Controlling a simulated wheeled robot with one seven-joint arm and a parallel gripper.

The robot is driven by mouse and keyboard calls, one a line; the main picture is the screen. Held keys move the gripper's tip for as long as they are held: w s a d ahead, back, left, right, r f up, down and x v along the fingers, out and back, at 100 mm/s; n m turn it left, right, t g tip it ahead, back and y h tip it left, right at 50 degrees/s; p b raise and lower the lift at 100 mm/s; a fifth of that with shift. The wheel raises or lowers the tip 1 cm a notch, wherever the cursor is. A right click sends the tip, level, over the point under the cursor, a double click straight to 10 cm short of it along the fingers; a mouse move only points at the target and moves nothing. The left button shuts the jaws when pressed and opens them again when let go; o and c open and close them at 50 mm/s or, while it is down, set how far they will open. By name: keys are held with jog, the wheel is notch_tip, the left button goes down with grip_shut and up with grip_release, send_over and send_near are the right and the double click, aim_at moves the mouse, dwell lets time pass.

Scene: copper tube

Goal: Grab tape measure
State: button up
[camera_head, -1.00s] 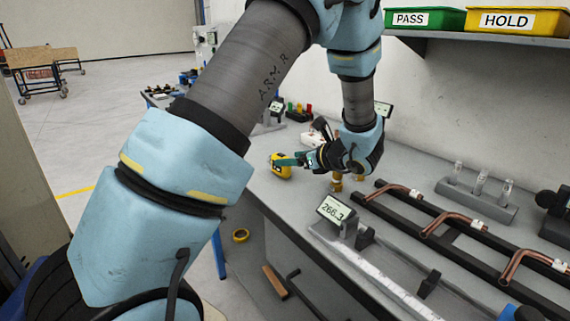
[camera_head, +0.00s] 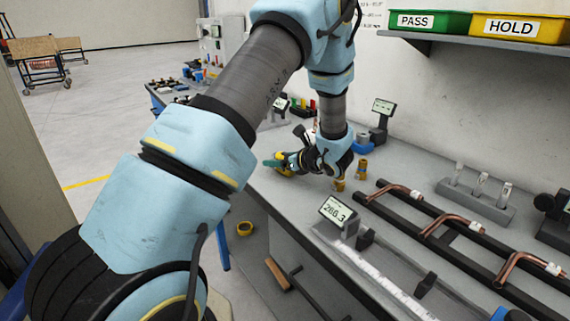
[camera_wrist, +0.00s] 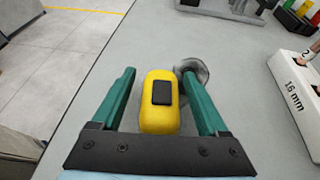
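The yellow tape measure (camera_wrist: 155,116) with a black patch on top sits on the grey bench near its left edge, in the wrist view. It lies between the two green fingers of my gripper (camera_wrist: 160,95), with a visible gap on the left and a narrower gap on the right. My gripper is open around it. In the head view my gripper (camera_head: 276,164) is low over the bench's far left end, and the tape measure (camera_head: 284,172) is mostly hidden behind it.
A round grey metal object (camera_wrist: 194,72) stands beside the right finger. A white block marked 16 mm (camera_wrist: 299,97) is farther right. Brass pieces (camera_head: 362,166) stand near my wrist. A rack with copper tubes (camera_head: 440,223) and a digital readout (camera_head: 337,210) are closer on the bench.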

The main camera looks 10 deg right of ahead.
grip_shut()
dwell(0.4)
